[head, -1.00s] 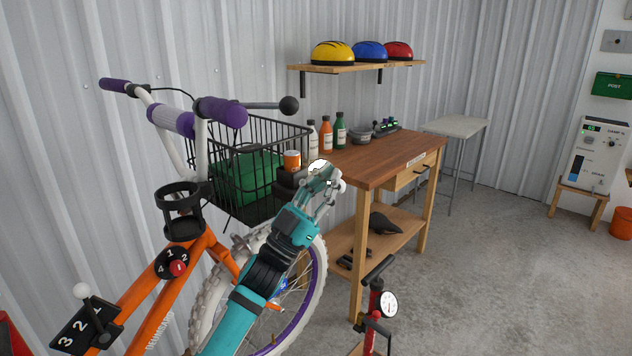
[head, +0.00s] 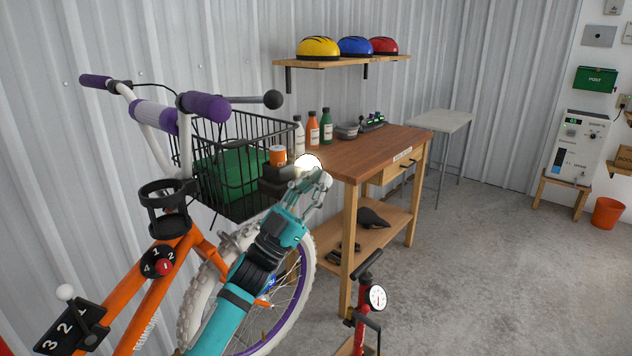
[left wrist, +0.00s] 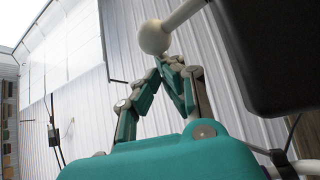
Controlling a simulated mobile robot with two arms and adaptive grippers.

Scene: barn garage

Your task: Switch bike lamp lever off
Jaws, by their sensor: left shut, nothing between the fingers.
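The bike lamp is a dark box (head: 277,182) with an orange cap, at the front of the bike's basket. A bright round glow (head: 308,162) shows at its right end, close to my gripper. In the left wrist view the dark box (left wrist: 275,55) fills the upper right, and a pale lever with a white ball knob (left wrist: 154,38) sticks out from beside it. My left gripper (head: 318,178) is shut and empty. Its fingertips in the left wrist view (left wrist: 168,62) are right at the knob's underside; I cannot tell whether they touch.
The orange bike's handlebar (head: 205,106) and wire basket (head: 225,190) stand at left. A wooden workbench (head: 365,152) with bottles is just behind the gripper. A red pump (head: 365,310) stands in front. Free concrete floor lies to the right.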

